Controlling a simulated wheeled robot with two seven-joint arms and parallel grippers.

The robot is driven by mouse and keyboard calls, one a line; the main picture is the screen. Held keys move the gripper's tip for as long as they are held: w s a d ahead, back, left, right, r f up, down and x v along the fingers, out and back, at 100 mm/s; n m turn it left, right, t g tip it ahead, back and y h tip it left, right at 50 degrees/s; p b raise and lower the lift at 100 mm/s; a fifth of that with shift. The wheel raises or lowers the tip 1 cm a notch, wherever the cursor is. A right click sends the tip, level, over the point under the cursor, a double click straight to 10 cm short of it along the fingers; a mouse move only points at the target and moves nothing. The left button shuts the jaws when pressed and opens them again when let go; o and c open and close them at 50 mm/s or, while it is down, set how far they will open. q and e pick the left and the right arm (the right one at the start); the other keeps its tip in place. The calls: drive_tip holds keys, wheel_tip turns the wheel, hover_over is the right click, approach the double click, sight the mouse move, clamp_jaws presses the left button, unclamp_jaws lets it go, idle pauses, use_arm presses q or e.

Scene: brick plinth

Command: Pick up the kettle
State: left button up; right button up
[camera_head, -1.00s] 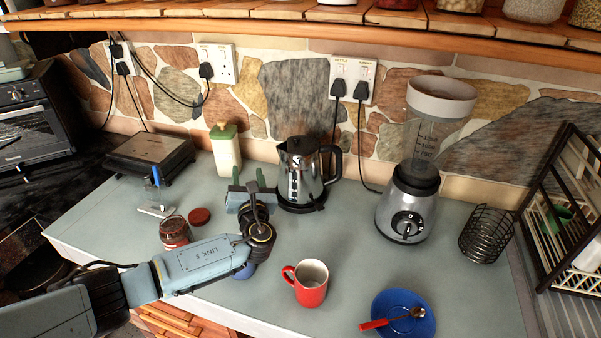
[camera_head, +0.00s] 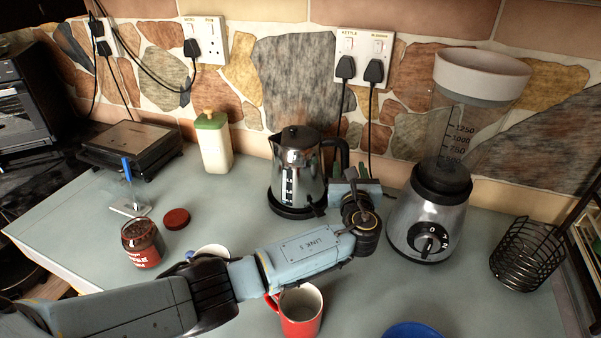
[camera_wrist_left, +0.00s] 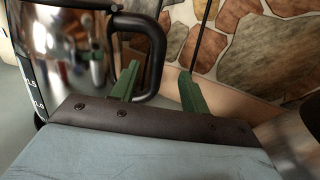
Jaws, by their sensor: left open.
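The kettle (camera_head: 293,178) is shiny metal with a black lid and a black handle on its right side. It stands upright on its black base at the back of the counter. My left gripper (camera_head: 357,168) is just right of the kettle in the head view, near the handle. In the left wrist view my left gripper's green fingers (camera_wrist_left: 158,84) are open and apart. The kettle (camera_wrist_left: 62,50) fills the left, and its handle loop shows between the two fingers. Whether they touch it I cannot tell. My right gripper is not in view.
A blender (camera_head: 430,215) stands close right of my left gripper. A red mug (camera_head: 300,318) and a blue plate (camera_head: 412,331) are in front. A coffee jar (camera_head: 142,245), a red lid (camera_head: 176,219) and a cream-and-green container (camera_head: 214,145) are left. A wire holder (camera_head: 526,255) is right.

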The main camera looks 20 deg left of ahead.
sight(345, 160)
use_arm(q)
drive_tip(key=shift+w+a, duration=0.15)
drive_tip(key=shift+w, duration=0.35)
drive_tip(key=shift+w+a, duration=0.2)
drive_tip(key=shift+w, duration=0.1)
drive_tip(key=shift+w+a+f, duration=0.1)
drive_tip(key=shift+w+a, duration=0.05)
drive_tip(key=shift+w, duration=0.2)
drive_tip(key=x, duration=0.1)
drive_tip(key=b+x, duration=0.1)
drive_tip(key=x, duration=0.1)
drive_tip(key=shift+a+f, duration=0.15)
drive_tip(key=shift+f, duration=0.05)
drive_tip(key=shift+w+a+b, duration=0.15)
drive_tip(key=shift+w+b, duration=0.15)
drive_tip(key=shift+w, duration=0.2)
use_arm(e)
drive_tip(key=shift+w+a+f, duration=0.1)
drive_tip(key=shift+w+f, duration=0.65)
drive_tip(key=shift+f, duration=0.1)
use_arm(q)
clamp_jaws()
